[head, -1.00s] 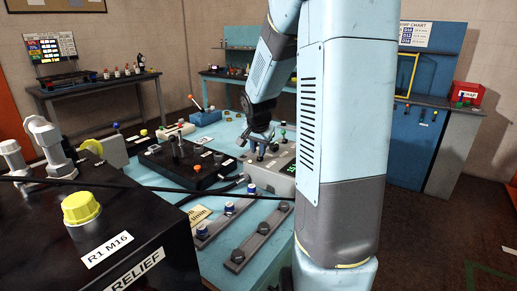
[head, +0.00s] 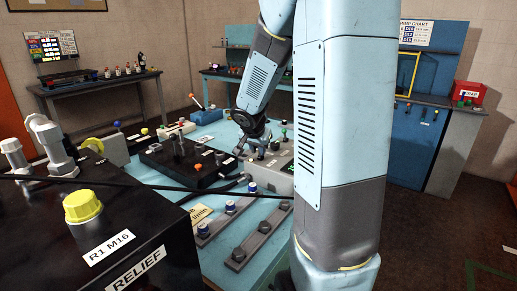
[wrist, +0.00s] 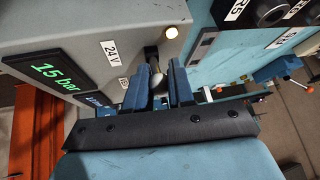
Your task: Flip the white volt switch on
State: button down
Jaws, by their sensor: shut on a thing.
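A grey box (wrist: 70,30) fills the upper left of the wrist view, with a "24 V" label (wrist: 110,50) on its face. The white volt switch (wrist: 157,80) has a dark stem and a pale rounded tip beside this label. My gripper (wrist: 163,78) has its blue fingers on either side of the switch tip, shut on it. The fingers partly hide the switch. In the head view my gripper (head: 257,149) is low at the grey box (head: 266,178) on the blue bench; the switch cannot be made out there.
A round lamp (wrist: 171,33) above the switch glows pale. A display (wrist: 48,72) reads "15 bar". A black box (head: 190,165) with levers stands left of the grey box. Hoses and rails with fittings (head: 258,246) lie in front.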

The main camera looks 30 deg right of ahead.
jog(key=shift+a+h, duration=0.1)
jog(key=shift+h, duration=0.2)
jog(key=c, duration=1)
grip_release()
jog(key=shift+c, duration=0.2)
jog(key=shift+s+r, duration=0.1)
jog(key=v, duration=1.3)
jog(key=shift+s, duration=0.35)
jog(key=shift+r, duration=0.1)
jog(key=s+a+r+n+y, duration=0.1)
jog(key=s+a+n, duration=0.3)
jog(key=s, duration=0.6)
jog(key=s+a+r+n+y, duration=0.1)
jog(key=s+a+n+y, duration=0.2)
jog(key=s, duration=0.7)
jog(key=a+n, duration=0.2)
jog(key=n, duration=0.1)
jog(key=shift+a+r+t+y, duration=0.25)
jog(key=shift+r+t+y, duration=0.05)
jog(key=shift+y, duration=0.1)
